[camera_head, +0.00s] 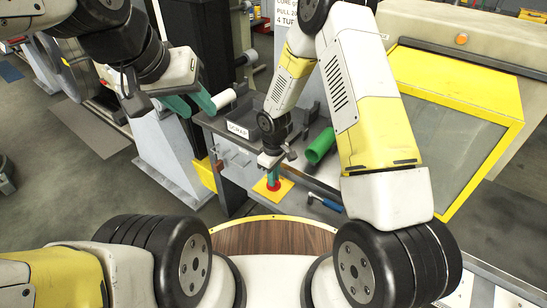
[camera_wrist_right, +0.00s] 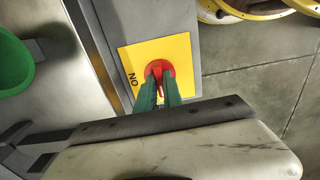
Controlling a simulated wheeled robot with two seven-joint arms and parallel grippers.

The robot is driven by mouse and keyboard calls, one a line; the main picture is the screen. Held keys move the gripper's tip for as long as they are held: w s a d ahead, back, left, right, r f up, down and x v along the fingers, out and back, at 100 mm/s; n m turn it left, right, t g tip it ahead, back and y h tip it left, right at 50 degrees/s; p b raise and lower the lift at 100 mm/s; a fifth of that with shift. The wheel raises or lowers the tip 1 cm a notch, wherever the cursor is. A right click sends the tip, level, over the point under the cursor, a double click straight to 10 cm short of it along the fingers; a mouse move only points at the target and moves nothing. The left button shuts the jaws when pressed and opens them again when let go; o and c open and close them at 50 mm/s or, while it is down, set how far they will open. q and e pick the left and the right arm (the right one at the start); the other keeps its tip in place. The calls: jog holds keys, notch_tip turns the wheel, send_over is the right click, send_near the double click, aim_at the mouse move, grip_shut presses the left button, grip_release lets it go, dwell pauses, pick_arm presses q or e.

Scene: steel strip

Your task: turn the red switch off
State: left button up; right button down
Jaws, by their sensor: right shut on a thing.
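The red switch (camera_head: 274,185) sits on a yellow plate (camera_head: 284,188) on the grey workbench; it also shows in the right wrist view (camera_wrist_right: 159,67). Black lettering, apparently ON, is on the plate's left part in that view. My right gripper (camera_head: 273,173) reaches down over the switch. Its green fingers (camera_wrist_right: 160,84) are shut on the switch's red handle, one on each side. The fingers hide part of the handle. My left gripper (camera_head: 191,104) is up at the left, away from the switch, with its green fingers apart and empty.
A bin labelled SCRAP (camera_head: 238,130) is behind. A white roll (camera_head: 223,99) shows beside my left fingers. A yellow-framed panel (camera_head: 450,110) stands at right.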

jog(key=c, duration=1.5)
grip_release()
notch_tip(320, 180, up, 8)
jog(key=shift+f, duration=0.1)
